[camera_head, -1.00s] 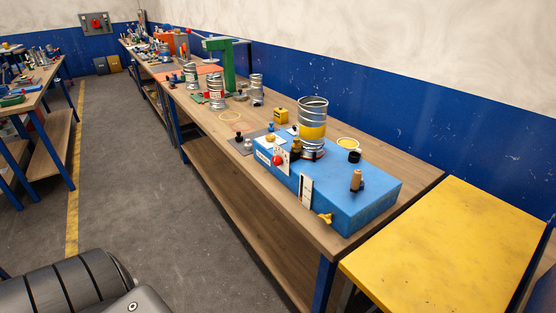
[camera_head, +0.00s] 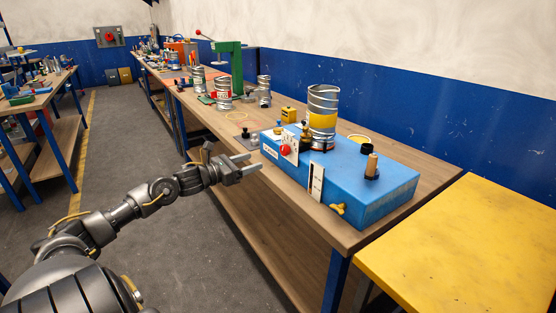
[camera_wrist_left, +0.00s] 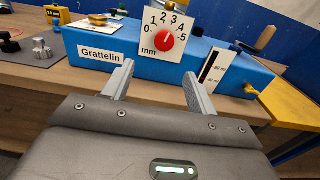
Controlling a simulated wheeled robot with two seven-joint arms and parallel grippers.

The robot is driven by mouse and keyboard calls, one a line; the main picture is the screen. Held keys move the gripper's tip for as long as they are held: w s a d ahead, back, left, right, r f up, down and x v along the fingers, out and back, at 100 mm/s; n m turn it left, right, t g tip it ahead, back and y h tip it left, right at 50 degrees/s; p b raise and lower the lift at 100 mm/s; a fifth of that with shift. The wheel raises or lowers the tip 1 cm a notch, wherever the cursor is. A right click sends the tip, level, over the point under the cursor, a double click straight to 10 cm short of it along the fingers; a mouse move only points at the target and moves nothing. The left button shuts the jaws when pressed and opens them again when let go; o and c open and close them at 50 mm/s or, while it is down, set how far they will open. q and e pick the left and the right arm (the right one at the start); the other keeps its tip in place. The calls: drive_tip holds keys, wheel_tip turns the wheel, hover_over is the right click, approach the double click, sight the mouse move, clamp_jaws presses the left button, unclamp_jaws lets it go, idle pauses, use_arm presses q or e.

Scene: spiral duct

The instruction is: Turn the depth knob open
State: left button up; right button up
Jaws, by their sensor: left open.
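The depth knob is a red knob (camera_head: 285,150) on a white dial plate on the front of the blue machine box (camera_head: 345,177). In the left wrist view the red knob (camera_wrist_left: 165,41) sits under a printed scale from 0 to 5 marked mm (camera_wrist_left: 168,23); its white pointer is too small to read surely. My left gripper (camera_head: 246,163) is open and empty, in front of the box's left end. In the left wrist view its two fingers (camera_wrist_left: 160,76) point toward the box, below the knob and apart from it. My right gripper is not in view.
A metal spiral duct (camera_head: 322,105) with a yellow band stands on the box. A slotted scale plate (camera_head: 316,182) and a yellow wing knob (camera_head: 338,209) are on its front. A yellow table (camera_head: 460,245) stands at the right. The aisle floor is clear.

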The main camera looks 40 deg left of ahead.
sight(282, 150)
use_arm(q)
drive_tip(key=shift+m, duration=0.4)
drive_tip(key=p+x, duration=0.1)
drive_tip(key=x, duration=0.2)
drive_tip(key=p+x, duration=0.1)
drive_tip(key=x, duration=0.2)
drive_tip(key=r+x, duration=0.1)
drive_tip(key=x, duration=0.2)
drive_tip(key=shift+w+d+r+p, duration=0.15)
drive_tip(key=shift+d+p, duration=0.15)
drive_tip(key=shift+p, duration=0.1)
drive_tip(key=shift+w+d, duration=0.2)
drive_tip(key=shift+w, duration=0.55)
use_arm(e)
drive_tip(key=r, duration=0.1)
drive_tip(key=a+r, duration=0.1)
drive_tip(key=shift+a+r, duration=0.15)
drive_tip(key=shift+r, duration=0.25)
